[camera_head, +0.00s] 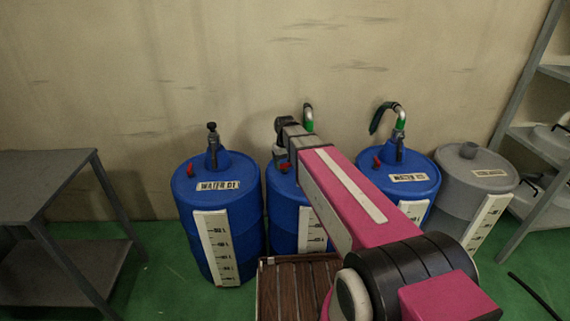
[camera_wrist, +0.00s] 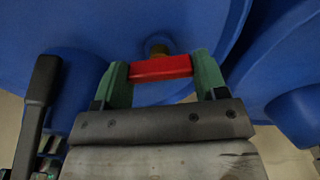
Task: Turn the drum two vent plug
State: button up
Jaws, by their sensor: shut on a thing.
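In the head view my arm reaches to the middle blue drum (camera_head: 283,209), between the drum labelled WATER 01 (camera_head: 217,220) and another blue drum (camera_head: 418,168). My arm covers much of the middle drum and its label. The fingertips are hard to make out there.
Other blue drums and their spouts stand close by; a grey drum (camera_head: 455,205) is at the right. A wooden slatted surface (camera_head: 285,290) lies in front. A grey table (camera_head: 45,180) stands at left, shelving (camera_head: 540,140) at right. The wall is right behind the drums.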

aim_at(285, 163)
jog(key=shift+n, duration=0.9)
jog(key=o, duration=0.9)
jog(key=shift+o, duration=0.2)
jog(key=shift+r, duration=0.1)
notch_tip(285, 163, up, 11)
jog(key=shift+f, duration=0.2)
